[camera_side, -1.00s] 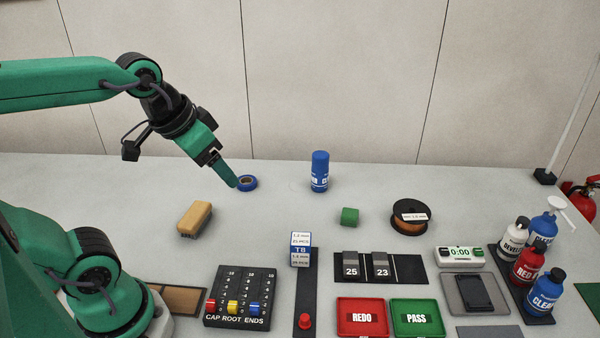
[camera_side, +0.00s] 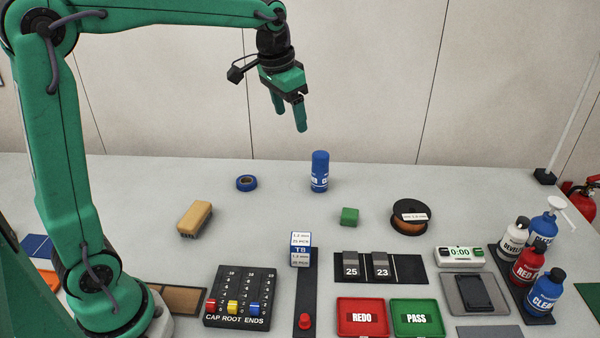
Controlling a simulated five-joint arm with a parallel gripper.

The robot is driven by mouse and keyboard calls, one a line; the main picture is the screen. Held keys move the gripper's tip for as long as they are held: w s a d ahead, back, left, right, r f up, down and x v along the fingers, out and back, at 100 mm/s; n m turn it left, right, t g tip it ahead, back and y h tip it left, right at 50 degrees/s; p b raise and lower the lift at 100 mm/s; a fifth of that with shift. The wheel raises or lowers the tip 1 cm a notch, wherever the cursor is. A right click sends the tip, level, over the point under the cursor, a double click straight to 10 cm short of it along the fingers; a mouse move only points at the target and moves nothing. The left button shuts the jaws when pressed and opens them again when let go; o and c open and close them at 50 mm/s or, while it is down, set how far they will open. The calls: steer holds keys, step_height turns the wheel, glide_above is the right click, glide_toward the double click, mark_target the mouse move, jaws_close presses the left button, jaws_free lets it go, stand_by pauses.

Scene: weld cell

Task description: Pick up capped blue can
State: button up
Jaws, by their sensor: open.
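The capped blue can (camera_side: 319,172) stands upright on the grey table toward the back, with white lettering around its lower part. Its cap is blue too. My gripper (camera_side: 291,123) hangs in the air above and to the left of the can, fingers pointing down and slightly right. The two green fingers are apart with nothing between them. The gripper does not touch the can.
Blue tape (camera_side: 246,183) and a brush (camera_side: 195,218) lie left of the can. A green block (camera_side: 349,216) and a wire spool (camera_side: 411,217) lie to its front right. Bottles (camera_side: 545,291) crowd the far right. The table immediately around the can is clear.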

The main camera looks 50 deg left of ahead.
steer(key=w+a+f+m+g, duration=0.1)
steer(key=w+a+f, duration=0.2)
steer(key=w+f, duration=0.5)
steer(key=g, duration=0.1)
glide_above(321, 154)
steer(key=shift+m, duration=0.3)
step_height(321, 154, down, 6)
steer(key=shift+s+d+r, duration=0.1)
steer(key=shift+s, duration=0.05)
steer(key=shift+w+a+f+g, duration=0.2)
steer(key=shift+w+f+g, duration=0.1)
steer(key=shift+f, duration=0.15)
steer(key=shift+s+f, duration=0.1)
steer(key=shift+f, duration=3.8)
steer(key=c, duration=1.2)
steer(key=shift+o, duration=0.2)
steer(key=shift+r, duration=0.15)
